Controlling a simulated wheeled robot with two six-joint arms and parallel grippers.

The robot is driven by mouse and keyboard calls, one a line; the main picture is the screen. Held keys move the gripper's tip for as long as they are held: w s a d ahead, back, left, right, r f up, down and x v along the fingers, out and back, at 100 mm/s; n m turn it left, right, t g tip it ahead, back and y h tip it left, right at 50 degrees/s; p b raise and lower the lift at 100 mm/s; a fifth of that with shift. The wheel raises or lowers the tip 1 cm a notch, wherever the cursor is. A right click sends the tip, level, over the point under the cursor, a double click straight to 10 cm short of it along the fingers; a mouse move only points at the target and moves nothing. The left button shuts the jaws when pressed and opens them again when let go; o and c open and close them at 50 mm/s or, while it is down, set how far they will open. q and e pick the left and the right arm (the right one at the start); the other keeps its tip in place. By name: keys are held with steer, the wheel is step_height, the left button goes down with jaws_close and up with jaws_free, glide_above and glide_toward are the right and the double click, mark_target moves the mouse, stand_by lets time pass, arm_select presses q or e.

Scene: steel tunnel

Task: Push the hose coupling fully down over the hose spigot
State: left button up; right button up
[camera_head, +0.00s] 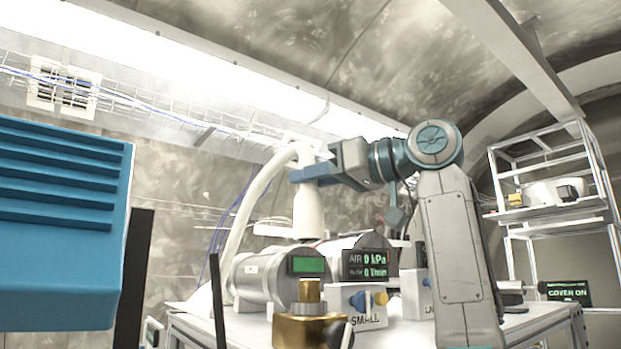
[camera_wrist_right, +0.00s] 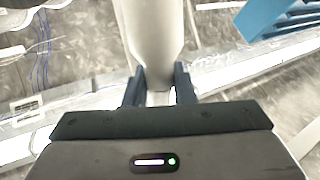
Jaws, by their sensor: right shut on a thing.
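The hose coupling (camera_head: 308,210) is a whitish upright cylinder in the head view. A thick white hose (camera_head: 245,205) curves from its top down to the left. My right gripper (camera_head: 300,175) is shut on its upper part; in the right wrist view, the two fingers (camera_wrist_right: 160,88) stand on either side of the whitish coupling (camera_wrist_right: 150,30). A brass fitting with an upright stub (camera_head: 309,292) stands lower down in the foreground, below the coupling in the picture; I cannot tell whether it is the hose spigot. Whatever lies under the coupling's lower end is unclear. My left gripper is not in view.
A metal cylinder with a green display (camera_head: 308,264), an AIR readout (camera_head: 367,264) and a box marked SMALL (camera_head: 365,318) crowd the bench. A large blue ridged block (camera_head: 60,225) fills the left. A metal rack (camera_head: 555,205) stands at right.

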mark_target(322, 205)
step_height(322, 205, down, 3)
steer(key=shift+w+d+f+b, duration=0.1)
steer(key=shift+d+b, duration=0.05)
steer(key=shift+b, duration=0.9)
steer(key=shift+f+b, duration=0.6)
steer(key=shift+f, duration=0.15)
steer(key=shift+f+b, duration=2.45)
steer(key=shift+f, duration=0.55)
steer(key=o, duration=1.1)
steer(key=shift+r, duration=0.1)
steer(key=shift+c, duration=0.2)
